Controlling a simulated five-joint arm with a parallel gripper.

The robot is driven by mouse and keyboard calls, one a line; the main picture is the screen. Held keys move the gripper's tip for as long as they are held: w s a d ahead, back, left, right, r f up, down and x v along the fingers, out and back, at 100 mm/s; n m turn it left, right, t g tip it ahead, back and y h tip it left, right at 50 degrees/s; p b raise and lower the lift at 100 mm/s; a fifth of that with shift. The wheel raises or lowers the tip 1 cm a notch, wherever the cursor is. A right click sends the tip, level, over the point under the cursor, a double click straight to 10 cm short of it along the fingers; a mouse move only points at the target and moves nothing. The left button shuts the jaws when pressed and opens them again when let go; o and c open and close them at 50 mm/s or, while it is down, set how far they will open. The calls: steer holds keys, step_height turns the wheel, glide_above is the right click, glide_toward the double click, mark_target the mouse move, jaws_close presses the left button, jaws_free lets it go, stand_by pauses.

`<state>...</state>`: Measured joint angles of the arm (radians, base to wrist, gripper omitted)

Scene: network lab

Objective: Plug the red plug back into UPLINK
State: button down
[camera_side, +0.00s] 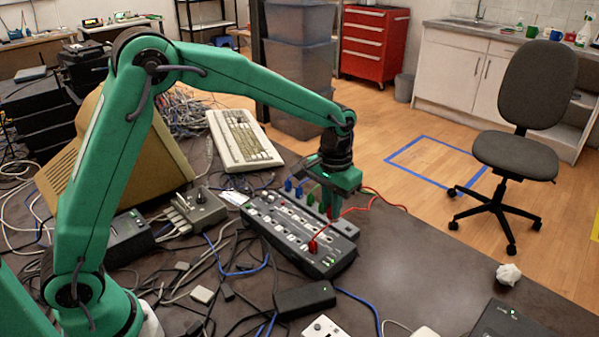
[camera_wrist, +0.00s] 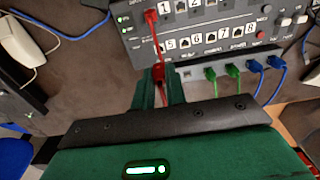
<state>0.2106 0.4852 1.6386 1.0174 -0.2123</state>
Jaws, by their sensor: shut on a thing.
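My gripper (camera_wrist: 158,88) is shut on a red plug (camera_wrist: 159,72), which shows between the fingertips with its red cable. In the side view my gripper (camera_side: 331,203) is low over the far edge of the black switch box (camera_side: 288,238). The held plug is at the left end of the grey port strip (camera_wrist: 195,73) in the wrist view. I cannot tell whether it touches a port. Another red plug (camera_wrist: 151,17) sits in the switch box's upper left, with a red cable running towards my gripper. The UPLINK label is too small to read.
Green plugs (camera_wrist: 233,71) and blue plugs (camera_wrist: 256,66) sit in the strip right of my fingers. The table right of the switch is mostly clear.

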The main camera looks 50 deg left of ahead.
mark_target(331, 221)
steer(key=shift+f, duration=0.2)
steer(key=shift+f, duration=2.2)
steer(key=shift+f, duration=0.9)
stand_by(1.5)
steer(key=c, duration=1.3)
jaws_free()
steer(key=shift+c, duration=0.2)
steer(key=shift+r, duration=0.15)
step_height(331, 221, up, 7)
steer(key=shift+f, duration=0.1)
steer(key=shift+r, duration=0.35)
